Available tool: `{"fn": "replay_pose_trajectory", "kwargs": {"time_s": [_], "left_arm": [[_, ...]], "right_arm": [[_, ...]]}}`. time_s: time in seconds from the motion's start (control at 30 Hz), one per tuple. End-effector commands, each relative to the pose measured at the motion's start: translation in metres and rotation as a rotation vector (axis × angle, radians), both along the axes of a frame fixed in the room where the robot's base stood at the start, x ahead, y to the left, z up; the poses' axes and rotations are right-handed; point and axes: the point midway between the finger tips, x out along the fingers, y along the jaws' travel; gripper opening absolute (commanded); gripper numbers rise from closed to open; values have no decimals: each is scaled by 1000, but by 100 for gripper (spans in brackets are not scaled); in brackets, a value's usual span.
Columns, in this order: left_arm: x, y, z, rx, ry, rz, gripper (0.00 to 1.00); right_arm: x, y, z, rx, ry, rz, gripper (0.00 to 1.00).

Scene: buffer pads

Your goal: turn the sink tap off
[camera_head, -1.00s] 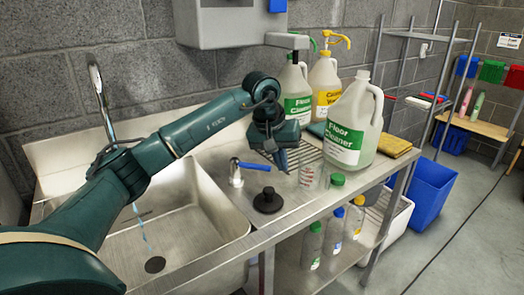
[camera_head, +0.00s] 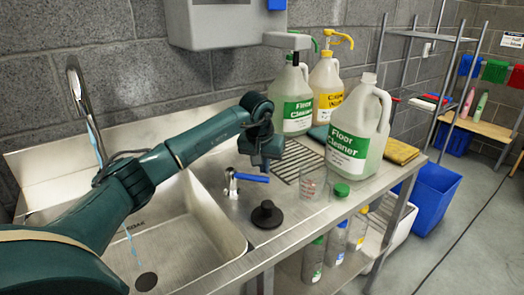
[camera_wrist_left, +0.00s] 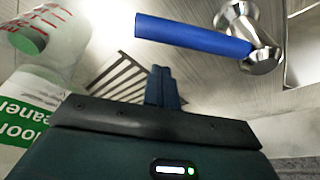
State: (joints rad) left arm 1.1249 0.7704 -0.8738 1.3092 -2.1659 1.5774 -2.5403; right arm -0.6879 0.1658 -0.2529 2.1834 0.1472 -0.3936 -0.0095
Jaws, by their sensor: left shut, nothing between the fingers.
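The tap's curved metal spout (camera_head: 78,90) stands at the left of the sink, and a stream of bluish water falls from it into the basin (camera_head: 180,235). Its separate blue lever (camera_head: 252,178) sits on a metal post (camera_head: 231,184) on the counter right of the basin, pointing right. The lever also shows in the left wrist view (camera_wrist_left: 190,33). My left gripper (camera_head: 266,165) is shut and empty, just behind the lever's free end; its fingertips (camera_wrist_left: 161,72) show a gap from the lever in the wrist view. My right gripper is out of view.
A black stopper (camera_head: 267,214) sits in front of the lever. A clear measuring cup (camera_head: 313,182) and a large floor cleaner jug (camera_head: 357,130) stand to the right. A slotted drain grate (camera_head: 297,160) lies behind. Several small bottles stand on the lower shelf.

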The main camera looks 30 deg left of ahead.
Motion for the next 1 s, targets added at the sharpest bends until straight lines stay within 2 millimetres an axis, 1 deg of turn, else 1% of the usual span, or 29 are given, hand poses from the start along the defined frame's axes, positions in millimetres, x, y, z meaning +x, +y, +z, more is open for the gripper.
{"fn": "replay_pose_trajectory", "kwargs": {"time_s": [0.03, 0.1, 0.2, 0.33, 0.5, 1.0], "left_arm": [[-8, -2, 4, 0, -1, -3, 0], [-17, -4, 6, 0, -2, -2, 0], [-27, -6, 8, 0, -1, -2, 0], [-35, -9, 10, -1, -2, -3, 0], [-39, -10, 11, -1, -1, 0, 0], [-41, -11, 11, -1, -1, 1, 0]], "right_arm": [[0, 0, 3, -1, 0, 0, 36], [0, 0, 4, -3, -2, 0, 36], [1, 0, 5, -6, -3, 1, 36], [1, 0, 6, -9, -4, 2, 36], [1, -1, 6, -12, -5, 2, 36], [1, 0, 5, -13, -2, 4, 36]]}}
